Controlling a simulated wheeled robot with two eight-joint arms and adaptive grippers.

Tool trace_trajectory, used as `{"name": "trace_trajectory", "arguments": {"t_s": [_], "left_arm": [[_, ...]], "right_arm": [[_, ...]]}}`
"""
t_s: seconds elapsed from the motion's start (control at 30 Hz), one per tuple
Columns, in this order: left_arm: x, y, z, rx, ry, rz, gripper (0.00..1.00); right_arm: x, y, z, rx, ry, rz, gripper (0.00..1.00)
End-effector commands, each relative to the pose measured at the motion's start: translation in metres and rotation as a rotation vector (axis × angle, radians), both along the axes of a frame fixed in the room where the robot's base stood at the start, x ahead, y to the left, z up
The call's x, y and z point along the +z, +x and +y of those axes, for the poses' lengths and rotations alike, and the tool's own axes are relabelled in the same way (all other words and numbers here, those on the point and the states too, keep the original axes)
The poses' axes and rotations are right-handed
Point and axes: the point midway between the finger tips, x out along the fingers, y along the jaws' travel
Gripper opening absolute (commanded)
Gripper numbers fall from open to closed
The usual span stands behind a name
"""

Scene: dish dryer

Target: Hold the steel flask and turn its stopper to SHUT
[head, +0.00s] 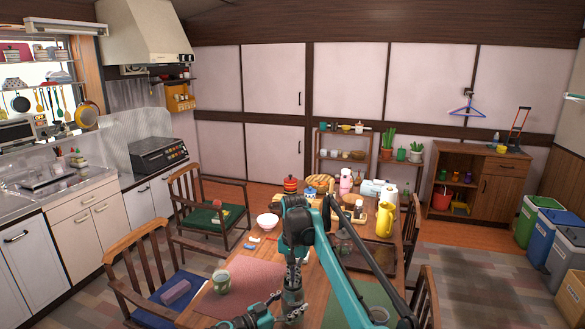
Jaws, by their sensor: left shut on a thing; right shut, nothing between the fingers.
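The steel flask (293,304) appears as a small dark grey upright shape at the bottom middle of the head view, above the table's near part. My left gripper (276,299) comes in low from the left and is shut on it. My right gripper (293,279) points down from above, directly over the flask's top. Its fingers are shut with nothing between them. The stopper is hidden or too small to make out, so its turn position cannot be read. I cannot tell whether the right fingertips touch it.
The wooden table (196,312) holds a pink mat (245,284), a green cup (221,281), a white bowl (267,221) and a yellow jug (385,219). Several jars and bottles crowd its far end. Chairs stand close around, including one with a blue cushion (180,291).

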Motion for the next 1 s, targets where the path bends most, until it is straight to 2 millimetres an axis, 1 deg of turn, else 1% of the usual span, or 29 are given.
{"name": "trace_trajectory", "arguments": {"t_s": [0.5,1.0], "left_arm": [[0.0,0.0,0.0,0.0,0.0,0.0,0.05],[0.0,0.0,0.0,0.0,0.0,0.0,0.05]], "right_arm": [[0.0,0.001,0.013,0.001,0.0,0.0,0.0],[0.0,0.008,0.023,0.0,0.0,0.0,0.0]]}}
